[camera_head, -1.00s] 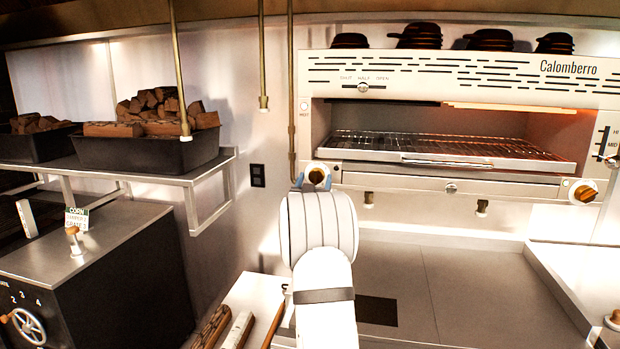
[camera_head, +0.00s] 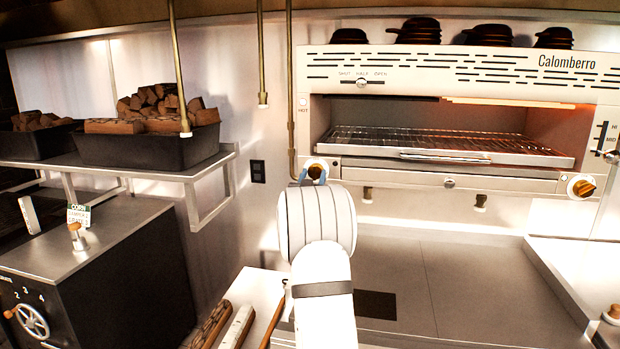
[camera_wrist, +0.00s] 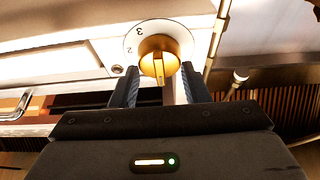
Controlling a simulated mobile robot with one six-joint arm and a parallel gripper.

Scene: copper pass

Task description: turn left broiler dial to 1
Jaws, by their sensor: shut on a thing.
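The left broiler dial (camera_head: 315,170) is an orange-brown knob on a white round plate at the broiler's lower left corner. In the wrist view, the dial (camera_wrist: 158,60) shows close up, with figures such as 3 and 2 on its white plate. My gripper (camera_wrist: 160,82) has one dark finger on each side of the knob's lower part and is shut on it. In the head view, my gripper (camera_head: 312,178) is at the dial, partly hidden behind my white wrist. The broiler (camera_head: 455,185) is white and steel, with a glowing interior.
The right broiler dial (camera_head: 582,187) is at the broiler's lower right. A vertical brass pipe (camera_head: 290,100) runs close to the left of the left dial. A shelf (camera_head: 215,165) with wood-filled black bins is at left. A steel counter (camera_head: 450,290) lies below the broiler.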

